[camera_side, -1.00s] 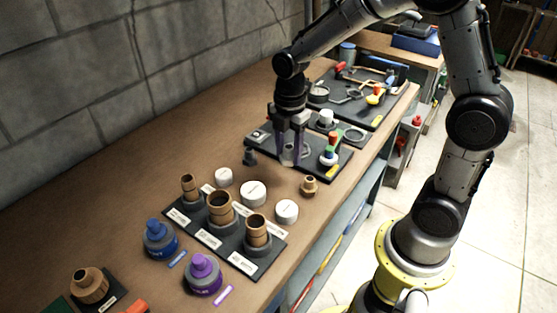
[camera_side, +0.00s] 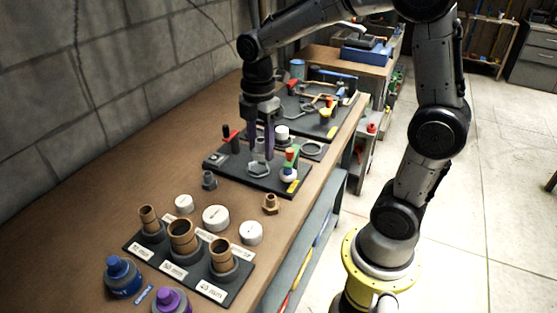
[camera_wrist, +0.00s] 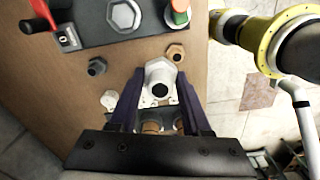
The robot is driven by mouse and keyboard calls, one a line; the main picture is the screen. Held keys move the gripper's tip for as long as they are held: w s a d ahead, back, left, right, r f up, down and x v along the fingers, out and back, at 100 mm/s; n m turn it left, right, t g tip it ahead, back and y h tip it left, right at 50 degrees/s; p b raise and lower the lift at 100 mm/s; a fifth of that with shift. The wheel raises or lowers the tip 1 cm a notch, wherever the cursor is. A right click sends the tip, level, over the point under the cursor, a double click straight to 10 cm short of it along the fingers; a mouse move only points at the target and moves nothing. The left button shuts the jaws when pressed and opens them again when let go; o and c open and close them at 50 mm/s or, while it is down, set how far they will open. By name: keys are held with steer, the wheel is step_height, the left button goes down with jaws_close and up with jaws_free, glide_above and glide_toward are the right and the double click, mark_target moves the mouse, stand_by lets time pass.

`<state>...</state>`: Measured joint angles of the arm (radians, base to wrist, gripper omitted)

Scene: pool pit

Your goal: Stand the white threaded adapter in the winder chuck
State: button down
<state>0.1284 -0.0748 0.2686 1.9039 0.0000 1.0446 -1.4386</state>
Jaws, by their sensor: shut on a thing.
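My gripper (camera_side: 258,156) is shut on the white threaded adapter (camera_wrist: 160,80); a finger shows on each side of it in the wrist view. The adapter also shows between the fingers in the side view (camera_side: 259,148), above the table. Its lower end is hard to make out there. The winder chuck (camera_side: 258,170) is a grey hexagonal piece on a dark base plate. In the side view it appears just below the fingertips; in the wrist view the chuck (camera_wrist: 124,15) lies up and left of the adapter, apart from it.
A red-handled lever (camera_side: 230,138) and a red, green and white stack (camera_side: 290,165) flank the chuck. A small grey fitting (camera_side: 209,180) and a brass fitting (camera_side: 270,204) stand nearer on the table. Brown fittings (camera_side: 182,236) and white caps (camera_side: 216,218) stand further forward.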

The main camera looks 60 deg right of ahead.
steer(key=w+d+f+m, duration=0.1)
steer(key=w+d, duration=0.1)
steer(key=w+d+f, duration=0.2)
steer(key=d, duration=0.1)
steer(key=w+d+f+m, duration=0.1)
steer(key=d+f, duration=0.1)
steer(key=shift+w+d+m, duration=0.25)
steer(key=shift+w+m, duration=0.05)
steer(key=shift+w, duration=0.1)
glide_above(258, 169)
steer(key=shift+a+f, duration=0.15)
steer(key=shift+f, duration=1.95)
steer(key=shift+f, duration=0.45)
steer(key=shift+f, duration=0.35)
steer(key=shift+r, duration=0.1)
